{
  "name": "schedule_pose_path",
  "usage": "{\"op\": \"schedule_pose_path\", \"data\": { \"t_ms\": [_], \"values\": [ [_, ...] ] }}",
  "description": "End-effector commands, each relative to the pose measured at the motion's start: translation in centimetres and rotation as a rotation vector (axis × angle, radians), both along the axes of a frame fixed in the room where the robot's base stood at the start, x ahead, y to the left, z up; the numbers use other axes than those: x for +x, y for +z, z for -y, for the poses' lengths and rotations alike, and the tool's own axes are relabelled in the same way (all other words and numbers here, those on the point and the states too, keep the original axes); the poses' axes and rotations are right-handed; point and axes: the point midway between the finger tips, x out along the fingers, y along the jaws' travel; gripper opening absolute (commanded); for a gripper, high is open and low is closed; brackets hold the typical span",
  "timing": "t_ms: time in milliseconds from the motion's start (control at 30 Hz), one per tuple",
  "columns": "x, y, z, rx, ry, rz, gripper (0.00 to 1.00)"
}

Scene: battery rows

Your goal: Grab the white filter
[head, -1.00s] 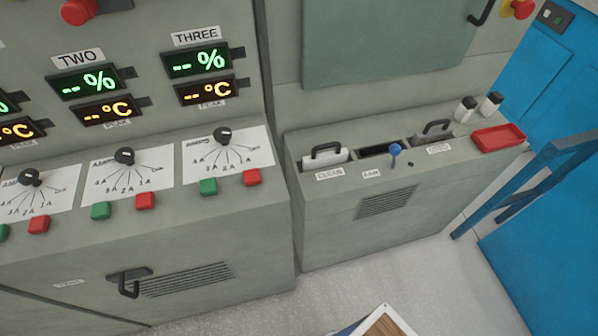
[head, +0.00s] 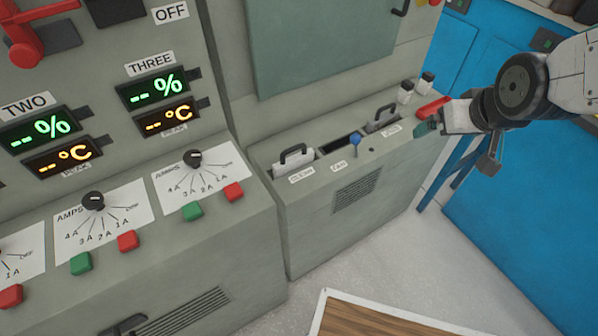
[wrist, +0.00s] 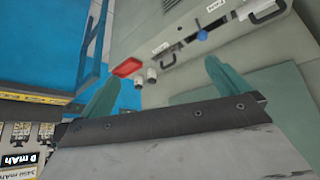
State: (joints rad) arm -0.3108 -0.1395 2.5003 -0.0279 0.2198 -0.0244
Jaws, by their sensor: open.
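The white filter (head: 292,163) stands in the left slot of the low grey cabinet, behind the CLEAN label, with its black handle on top. Its lower part is hidden in the slot. It also shows near the top right of the wrist view (wrist: 246,10). My gripper (head: 427,127) is open and empty at the right end of the cabinet, by the red tray, well to the right of the white filter. Its two green fingers stand wide apart in the wrist view (wrist: 162,82).
A grey filter (head: 381,121) with a black handle sits in the right slot. A blue-knobbed lever (head: 355,141) stands before the dark middle slot. Two small jars (head: 405,93) and a red tray (head: 431,107) are at the right end. A wooden-topped surface (head: 365,320) is in front.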

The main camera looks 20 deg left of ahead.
Motion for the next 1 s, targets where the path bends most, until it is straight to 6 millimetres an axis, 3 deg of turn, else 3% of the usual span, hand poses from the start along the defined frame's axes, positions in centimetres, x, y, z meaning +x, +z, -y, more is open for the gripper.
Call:
{"op": "schedule_pose_path", "data": {
  "t_ms": [100, 233, 367, 500, 600, 767, 1000],
  "values": [
    [2.6, -3.9, -5.4, 0.032, 0.101, 0.091, 1.00],
    [3.8, -7.9, -11.5, 0.102, 0.216, 0.197, 1.00],
    [3.4, -11.9, -17.2, 0.177, 0.319, 0.299, 1.00],
    [1.5, -15.6, -21.9, 0.263, 0.412, 0.389, 1.00],
    [0.0, -17.4, -24.2, 0.316, 0.459, 0.437, 1.00],
    [-1.6, -19.0, -25.9, 0.369, 0.499, 0.482, 1.00],
    [-0.7, -19.9, -27.7, 0.384, 0.508, 0.496, 1.00]
  ]
}}
